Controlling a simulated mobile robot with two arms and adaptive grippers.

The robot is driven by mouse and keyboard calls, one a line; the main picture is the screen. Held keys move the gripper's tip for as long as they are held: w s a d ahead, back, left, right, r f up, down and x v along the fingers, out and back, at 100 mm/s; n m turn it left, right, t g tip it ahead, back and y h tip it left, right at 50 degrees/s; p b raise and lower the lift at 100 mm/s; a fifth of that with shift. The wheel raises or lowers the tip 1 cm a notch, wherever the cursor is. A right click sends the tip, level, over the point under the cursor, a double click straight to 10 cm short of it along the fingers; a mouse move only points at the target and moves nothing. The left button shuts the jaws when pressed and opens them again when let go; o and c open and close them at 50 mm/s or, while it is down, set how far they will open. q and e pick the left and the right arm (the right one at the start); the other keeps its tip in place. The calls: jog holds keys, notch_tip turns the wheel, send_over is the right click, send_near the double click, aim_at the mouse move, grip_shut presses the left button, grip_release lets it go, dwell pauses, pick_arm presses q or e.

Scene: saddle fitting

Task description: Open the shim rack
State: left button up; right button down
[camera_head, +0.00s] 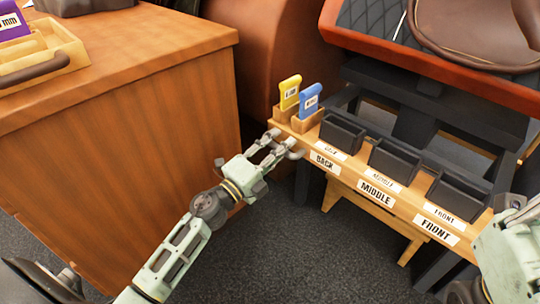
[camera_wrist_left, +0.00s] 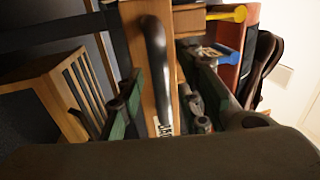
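The shim rack appears to be the long wooden rack (camera_head: 325,178) with labels BACK, MIDDLE and FRONT. A yellow shim (camera_head: 290,92) and a blue shim (camera_head: 309,101) stand upright at its left end. My left gripper (camera_head: 284,142) is at that end, beside the BACK label. In the left wrist view, a dark curved handle (camera_wrist_left: 157,65) on the wooden front lies between the spread fingers (camera_wrist_left: 165,92); I cannot tell whether they touch it. My right arm (camera_head: 508,250) enters at the right edge; its fingertips are not clear.
Three dark bins (camera_head: 396,160) sit along the rack. A wooden cabinet (camera_head: 120,120) at left carries a wooden tray (camera_head: 62,50) with a brown handle. A quilted panel with a brown saddle (camera_head: 475,30) is behind the rack. Grey carpet (camera_head: 300,245) in front is clear.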

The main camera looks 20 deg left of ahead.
pick_arm(q)
jog(key=v, duration=1.1)
jog(key=shift+s, duration=0.4)
jog(key=shift+a, duration=0.1)
